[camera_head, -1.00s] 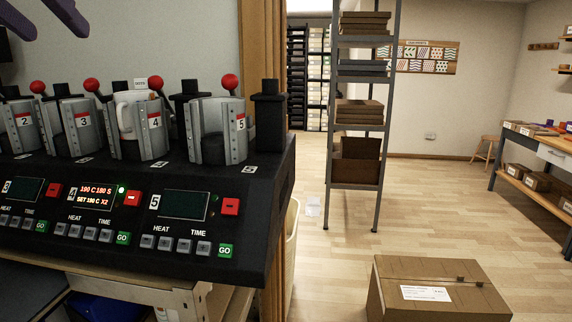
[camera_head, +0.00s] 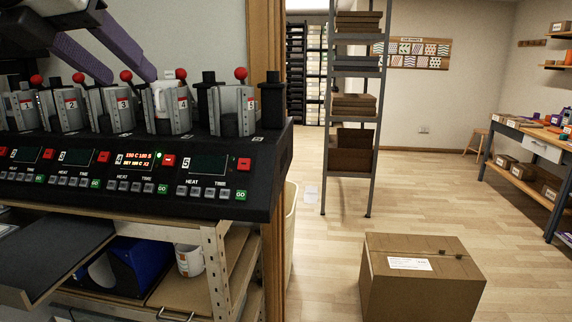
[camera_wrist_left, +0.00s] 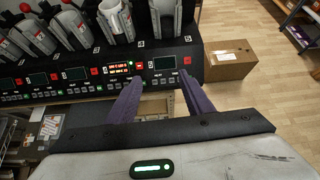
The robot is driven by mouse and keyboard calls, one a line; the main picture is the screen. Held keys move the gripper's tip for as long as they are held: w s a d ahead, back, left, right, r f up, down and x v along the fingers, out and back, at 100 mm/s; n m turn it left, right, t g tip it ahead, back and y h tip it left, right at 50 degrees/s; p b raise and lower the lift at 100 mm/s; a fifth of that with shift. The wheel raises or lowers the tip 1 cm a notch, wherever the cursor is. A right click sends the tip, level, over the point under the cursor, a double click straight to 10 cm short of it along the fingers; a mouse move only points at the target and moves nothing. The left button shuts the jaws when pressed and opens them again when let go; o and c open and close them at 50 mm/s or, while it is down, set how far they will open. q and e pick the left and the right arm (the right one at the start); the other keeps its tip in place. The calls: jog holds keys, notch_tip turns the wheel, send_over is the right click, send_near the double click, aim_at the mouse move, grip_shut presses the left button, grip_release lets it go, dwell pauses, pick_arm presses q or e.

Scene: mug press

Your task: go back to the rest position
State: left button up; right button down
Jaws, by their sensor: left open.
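My left gripper (camera_head: 118,58) comes in at the top left of the head view, with two purple fingers spread apart above the mug press. It also shows in the left wrist view (camera_wrist_left: 157,95), where its fingers are open and nothing is between them. The mug press (camera_head: 150,150) is a long black unit with several numbered stations. Station 4 (camera_head: 172,108) holds a white mug (camera_head: 160,97), and its display (camera_head: 134,159) is lit in red and orange with a green light. Station 5 (camera_head: 236,108) looks empty. My right gripper is not in view.
Below the press stands a shelf unit (camera_head: 212,262) with a blue object (camera_head: 140,265) and a white mug (camera_head: 190,260). A cardboard box (camera_head: 420,290) sits on the floor at right. A metal rack (camera_head: 326,120) stands behind it.

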pick_arm(q)
jog(key=s+d+f+m+g+h, duration=0.1)
jog(key=s+d+f+g+h, duration=0.15)
jog(key=d+f+h, duration=0.45)
jog(key=s+d+f+m+g+h, duration=0.1)
jog(key=s+d+f+g+h, duration=0.25)
jog(key=d, duration=0.65)
jog(key=s+d+f+m+g+h, duration=0.1)
jog(key=d+f+g+h, duration=0.35)
jog(key=d+f, duration=0.35)
jog(key=w+a+f+n+t+y, duration=0.2)
jog(key=a+f+n+t+y, duration=0.15)
jog(key=f+n+t, duration=0.45)
jog(key=w+a+f+n+t+y, duration=0.15)
jog(key=a+f+n+t, duration=0.3)
jog(key=f+n, duration=0.7)
jog(key=w+a+f+n+t+y, duration=0.1)
jog(key=a+f+n+t+y, duration=0.35)
jog(key=f+n, duration=0.5)
jog(key=s+a+f+n+g+y, duration=0.2)
jog(key=s+a+f+n+g, duration=0.1)
jog(key=s+f, duration=0.8)
jog(key=s+a+f+n+g+y, duration=0.2)
jog(key=s+f+n+g, duration=0.4)
jog(key=s+f, duration=0.5)
notch_tip(320, 180, down, 3)
jog(key=shift+s+a+r+y, duration=0.1)
jog(key=shift+s+a+y, duration=0.2)
jog(key=shift+a, duration=0.6)
